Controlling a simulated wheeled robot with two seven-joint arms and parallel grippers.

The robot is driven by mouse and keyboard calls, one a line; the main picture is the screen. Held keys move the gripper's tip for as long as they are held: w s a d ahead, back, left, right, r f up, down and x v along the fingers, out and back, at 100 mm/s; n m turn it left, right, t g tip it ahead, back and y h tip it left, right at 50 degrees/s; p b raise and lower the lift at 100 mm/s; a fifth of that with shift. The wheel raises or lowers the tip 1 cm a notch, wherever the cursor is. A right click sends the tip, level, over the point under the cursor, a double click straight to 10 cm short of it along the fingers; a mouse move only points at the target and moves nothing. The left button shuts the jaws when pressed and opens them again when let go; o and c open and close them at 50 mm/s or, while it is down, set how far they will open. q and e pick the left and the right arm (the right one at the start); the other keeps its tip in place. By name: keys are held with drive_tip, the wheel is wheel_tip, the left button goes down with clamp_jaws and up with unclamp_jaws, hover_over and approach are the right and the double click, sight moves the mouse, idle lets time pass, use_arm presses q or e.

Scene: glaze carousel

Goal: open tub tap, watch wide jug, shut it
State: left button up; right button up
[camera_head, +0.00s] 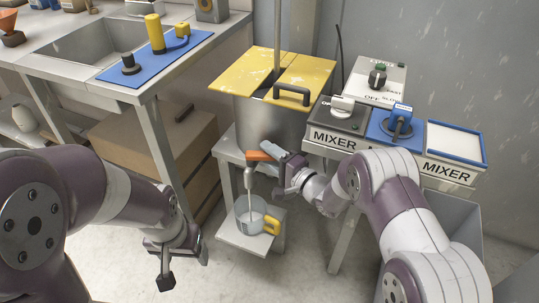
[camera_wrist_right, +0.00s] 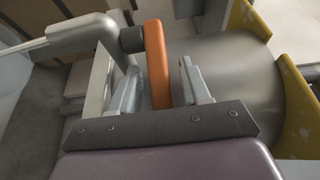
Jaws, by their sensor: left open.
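The steel tub (camera_head: 262,122) stands on a stand under a yellow lid. Its tap (camera_wrist_right: 85,35) has an orange lever (camera_head: 257,156). A thin pale stream (camera_head: 250,199) appears to run from the spout into the wide grey jug (camera_head: 243,222), which has a yellow handle and stands on the low shelf below. The jug's fill level is not clear. My right gripper (camera_head: 277,160) is at the lever; in the right wrist view the lever (camera_wrist_right: 157,65) lies between its parted fingers (camera_wrist_right: 161,88), with gaps on both sides. My left gripper (camera_head: 184,270) is open and empty, low at the left.
Mixer switch boxes (camera_head: 335,118) and a blue-framed panel (camera_head: 455,142) stand right of the tub, near my right arm. A sink bench (camera_head: 120,45) with a blue mat (camera_head: 160,58) is at the left. A brown cabinet (camera_head: 165,145) stands below it. Floor is clear left of the jug.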

drive_tip(key=p+v, duration=0.4)
drive_tip(key=v, duration=0.8)
drive_tip(key=shift+s+d, duration=0.15)
drive_tip(key=shift+d, duration=0.05)
